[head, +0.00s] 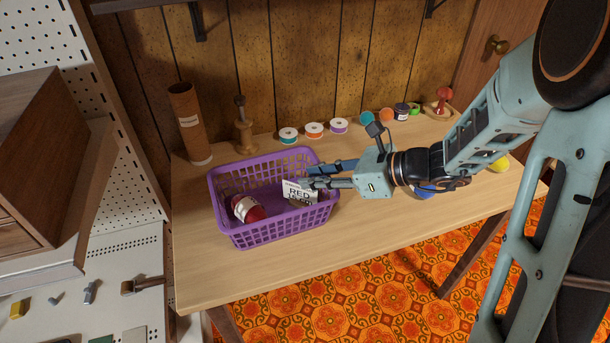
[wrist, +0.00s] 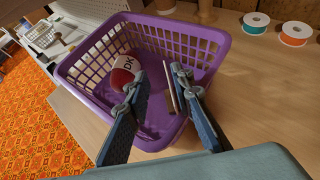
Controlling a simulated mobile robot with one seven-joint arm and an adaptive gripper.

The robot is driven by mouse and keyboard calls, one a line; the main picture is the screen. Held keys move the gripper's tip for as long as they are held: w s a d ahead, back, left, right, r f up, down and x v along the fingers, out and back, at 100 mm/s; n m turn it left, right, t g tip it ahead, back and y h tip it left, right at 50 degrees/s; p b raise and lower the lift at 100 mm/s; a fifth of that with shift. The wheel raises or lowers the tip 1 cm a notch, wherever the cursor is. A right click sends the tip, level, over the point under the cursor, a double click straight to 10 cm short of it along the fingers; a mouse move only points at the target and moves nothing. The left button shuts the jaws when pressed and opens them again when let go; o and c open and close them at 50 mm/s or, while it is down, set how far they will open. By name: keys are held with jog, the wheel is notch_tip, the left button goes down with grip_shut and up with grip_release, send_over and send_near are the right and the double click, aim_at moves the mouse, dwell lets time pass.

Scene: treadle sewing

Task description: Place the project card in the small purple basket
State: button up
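The small purple basket (head: 285,228) stands on the wooden table; it also fills the middle of the wrist view (wrist: 208,42). The white project card (head: 298,192), with "RED" printed on it, is upright at the basket's right end, within its walls. In the wrist view the card (wrist: 170,88) shows edge-on between my fingers, close to the right one and apart from the left one. My gripper (head: 311,176) is open, its fingers reaching over the basket's right rim (wrist: 160,82). I cannot tell whether the card rests on the basket floor.
Ribbon spools (head: 314,130), a cardboard tube (head: 190,125) and a wooden spindle (head: 243,130) stand along the back. The table's front strip is clear.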

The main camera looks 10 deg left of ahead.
jog(key=p+v, duration=0.1)
jog(key=v, duration=0.8)
jog(key=shift+d+r, duration=0.1)
